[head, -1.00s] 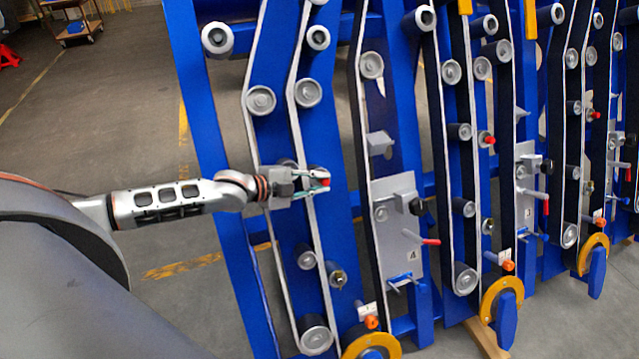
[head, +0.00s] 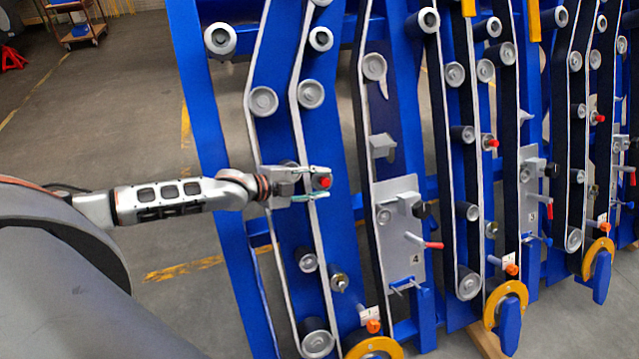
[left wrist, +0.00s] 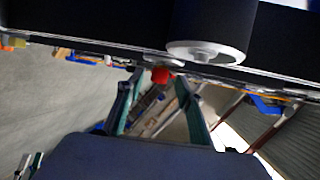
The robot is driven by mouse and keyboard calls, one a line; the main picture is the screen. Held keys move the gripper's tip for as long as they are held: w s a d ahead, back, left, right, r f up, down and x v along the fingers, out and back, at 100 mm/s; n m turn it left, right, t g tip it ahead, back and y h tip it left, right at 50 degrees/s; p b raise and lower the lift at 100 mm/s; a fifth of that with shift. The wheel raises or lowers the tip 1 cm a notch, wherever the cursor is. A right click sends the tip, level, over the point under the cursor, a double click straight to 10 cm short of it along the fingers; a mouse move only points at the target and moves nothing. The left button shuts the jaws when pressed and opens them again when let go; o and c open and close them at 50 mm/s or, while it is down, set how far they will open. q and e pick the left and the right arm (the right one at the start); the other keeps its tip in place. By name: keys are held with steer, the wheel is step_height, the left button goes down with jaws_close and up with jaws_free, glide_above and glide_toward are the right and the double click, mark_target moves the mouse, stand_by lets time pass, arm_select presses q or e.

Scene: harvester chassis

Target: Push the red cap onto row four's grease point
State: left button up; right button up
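The red cap (head: 325,182) sits at the leftmost row of the blue chassis in the head view, between the fingertips of my left gripper (head: 322,183). The fingers are spread, one above and one below it, with gaps showing. In the left wrist view the red cap (left wrist: 160,75) shows between the tips of the open left gripper (left wrist: 158,84), beside a dark roller (left wrist: 215,35). The grease point behind the cap is hidden, so I cannot tell how far the cap is pressed on. My right gripper is not in view.
A grey plate marked 4 (head: 408,240) with a red-handled lever (head: 432,245) stands right of the gripper. Other rows carry red caps, such as one at the middle row (head: 491,142). Rollers and belts surround the gripper. Open floor (head: 100,120) lies left.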

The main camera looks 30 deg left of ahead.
arm_select(q)
steer(key=v, duration=1.2)
stand_by(0.4)
stand_by(0.9)
steer(key=s+d+f+n+y, duration=0.1)
steer(key=s+d+f+n, duration=0.6)
steer(key=f, duration=0.5)
steer(key=s+d+f+n+g+y, duration=0.1)
steer(key=s+d+f+n+y, duration=0.1)
steer(key=s+d+f+n, duration=0.5)
steer(key=s+d+f, duration=0.4)
steer(key=d+f, duration=0.1)
steer(key=shift+s+y, duration=0.25)
steer(key=shift+y, duration=0.05)
